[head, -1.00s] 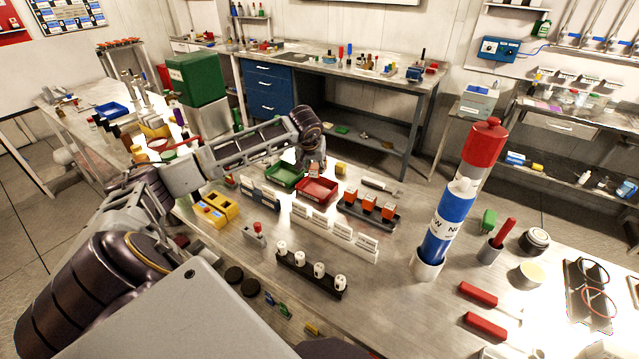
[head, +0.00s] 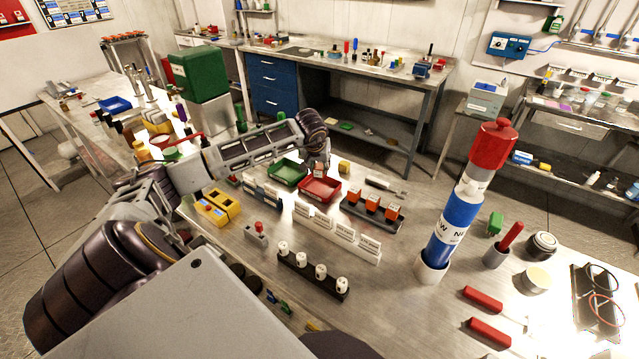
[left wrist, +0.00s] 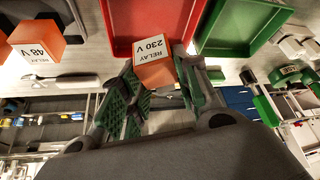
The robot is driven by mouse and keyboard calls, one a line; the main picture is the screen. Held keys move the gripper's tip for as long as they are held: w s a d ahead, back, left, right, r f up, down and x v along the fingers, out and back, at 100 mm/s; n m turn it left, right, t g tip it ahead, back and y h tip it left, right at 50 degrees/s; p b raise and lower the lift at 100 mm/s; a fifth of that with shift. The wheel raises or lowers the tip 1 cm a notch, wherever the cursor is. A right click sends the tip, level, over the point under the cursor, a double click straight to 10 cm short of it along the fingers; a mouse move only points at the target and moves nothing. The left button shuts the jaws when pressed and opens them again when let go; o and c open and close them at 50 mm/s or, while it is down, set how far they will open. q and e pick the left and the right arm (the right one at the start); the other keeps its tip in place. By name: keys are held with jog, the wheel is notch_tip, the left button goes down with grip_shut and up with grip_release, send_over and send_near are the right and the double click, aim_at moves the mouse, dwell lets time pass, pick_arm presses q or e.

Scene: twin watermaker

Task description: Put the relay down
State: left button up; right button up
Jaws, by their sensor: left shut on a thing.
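My left gripper (left wrist: 160,88) is shut on an orange relay (left wrist: 155,74) whose white face reads "RELAY 230 V". In the left wrist view the relay is between the green-padded fingers, beside the near edges of a red tray (left wrist: 116,40) and a green tray (left wrist: 203,42). In the head view the left gripper (head: 319,170) is at the back edge of the red tray (head: 318,197); I cannot tell whether the relay touches anything. The green tray (head: 289,180) is just left of it. My right gripper is not in view.
Several orange relays sit in a black holder (head: 372,216) right of the red tray; one reading "48 V" (left wrist: 38,36) shows in the wrist view. White labelled blocks (head: 340,235) stand in front. A tall blue-and-red cartridge (head: 455,225) stands at right. Bare bench lies between.

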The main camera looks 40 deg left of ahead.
aim_at(319, 168)
pick_arm(q)
notch_tip(319, 168, down, 3)
jog(key=shift+f, duration=0.45)
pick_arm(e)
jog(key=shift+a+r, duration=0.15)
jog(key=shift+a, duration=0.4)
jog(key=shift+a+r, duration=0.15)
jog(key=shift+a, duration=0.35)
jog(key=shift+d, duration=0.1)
